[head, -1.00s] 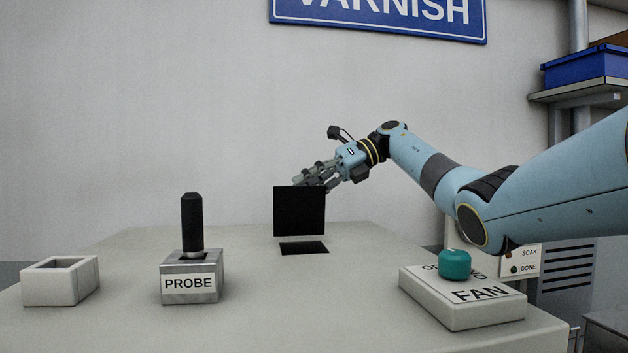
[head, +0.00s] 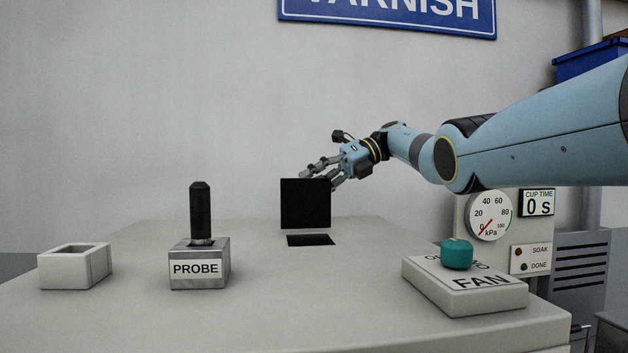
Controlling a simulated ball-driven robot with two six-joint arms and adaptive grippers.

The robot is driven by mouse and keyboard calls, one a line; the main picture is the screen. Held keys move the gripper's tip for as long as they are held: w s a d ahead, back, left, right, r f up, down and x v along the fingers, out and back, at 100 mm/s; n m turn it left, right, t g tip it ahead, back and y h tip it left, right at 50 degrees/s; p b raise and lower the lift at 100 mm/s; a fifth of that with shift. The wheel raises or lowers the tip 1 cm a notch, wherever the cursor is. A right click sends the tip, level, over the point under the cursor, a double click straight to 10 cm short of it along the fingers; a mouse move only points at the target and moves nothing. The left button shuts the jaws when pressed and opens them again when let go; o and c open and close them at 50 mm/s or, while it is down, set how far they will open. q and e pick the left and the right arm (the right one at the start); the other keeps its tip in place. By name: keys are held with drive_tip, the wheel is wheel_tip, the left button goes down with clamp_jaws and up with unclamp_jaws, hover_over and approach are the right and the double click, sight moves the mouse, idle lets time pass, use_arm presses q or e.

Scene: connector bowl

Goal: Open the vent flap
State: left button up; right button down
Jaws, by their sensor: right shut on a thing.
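The vent flap (head: 305,204) is a black square panel standing upright over a dark rectangular opening (head: 310,240) in the tabletop. My right gripper (head: 319,178) reaches in from the right and is at the flap's upper right edge. Its jaws are shut on the flap, and the flap hides part of the fingertips. My left gripper is not in view.
A black probe (head: 200,212) stands in a metal block (head: 199,283) left of the flap. A white open box (head: 74,266) is further left. A FAN box (head: 466,284) with a teal knob (head: 457,254) is front right, before a gauge (head: 491,215). The table's middle is clear.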

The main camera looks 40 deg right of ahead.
drive_tip(key=shift+s+f, duration=0.2)
drive_tip(key=shift+f, duration=0.85)
drive_tip(key=c, duration=1.2)
unclamp_jaws()
drive_tip(key=shift+c, duration=0.2)
drive_tip(key=shift+o, duration=1)
drive_tip(key=shift+w, duration=0.15)
drive_tip(key=shift+o, duration=0.3)
drive_tip(key=shift+w+d, duration=0.1)
drive_tip(key=shift+w, duration=0.05)
drive_tip(key=shift+r, duration=0.25)
wheel_tip(320, 180, up, 10)
drive_tip(key=shift+f, duration=0.1)
